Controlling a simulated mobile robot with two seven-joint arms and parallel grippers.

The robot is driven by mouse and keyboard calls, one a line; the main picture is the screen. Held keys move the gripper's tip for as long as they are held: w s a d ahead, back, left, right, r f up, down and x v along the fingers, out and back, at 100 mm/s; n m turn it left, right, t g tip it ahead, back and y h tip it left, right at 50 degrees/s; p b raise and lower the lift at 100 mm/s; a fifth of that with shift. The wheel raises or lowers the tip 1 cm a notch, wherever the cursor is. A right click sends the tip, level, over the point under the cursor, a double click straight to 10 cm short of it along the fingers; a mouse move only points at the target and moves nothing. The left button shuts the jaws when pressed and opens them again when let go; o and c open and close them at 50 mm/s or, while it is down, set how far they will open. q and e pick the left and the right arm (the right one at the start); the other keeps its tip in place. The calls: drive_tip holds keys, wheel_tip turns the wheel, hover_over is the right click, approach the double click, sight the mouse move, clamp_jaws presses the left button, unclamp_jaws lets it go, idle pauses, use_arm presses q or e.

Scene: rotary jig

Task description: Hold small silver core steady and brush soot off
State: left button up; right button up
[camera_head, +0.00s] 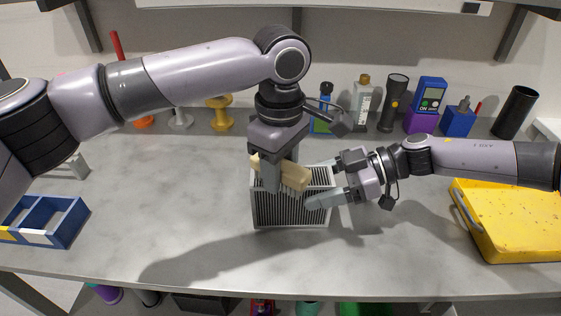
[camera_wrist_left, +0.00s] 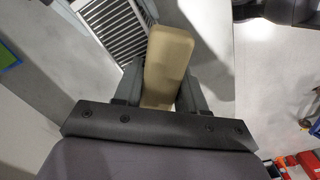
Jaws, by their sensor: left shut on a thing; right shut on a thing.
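The small silver core (camera_head: 290,212), a box with dark vertical fins and a light frame, stands on the grey table in the head view. Part of it shows at the top of the left wrist view (camera_wrist_left: 115,30). My left gripper (camera_head: 272,178) points down and is shut on a beige brush (camera_head: 294,175), held at the core's upper edge. The brush also shows between the fingers in the left wrist view (camera_wrist_left: 168,65). Its bristles are hidden, and I cannot tell whether it touches the core. My right gripper (camera_head: 328,198) is shut on the core's right side.
A blue bin (camera_head: 62,218) is at the left and a yellow tray (camera_head: 500,250) at the right. Bottles, a flashlight (camera_head: 394,100) and a meter (camera_head: 428,95) line the back. The table front is clear.

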use_arm(q)
drive_tip(key=shift+r, duration=4)
use_arm(e)
drive_tip(key=o, duration=1.4)
drive_tip(key=shift+d, duration=0.1)
drive_tip(key=v, duration=1.2)
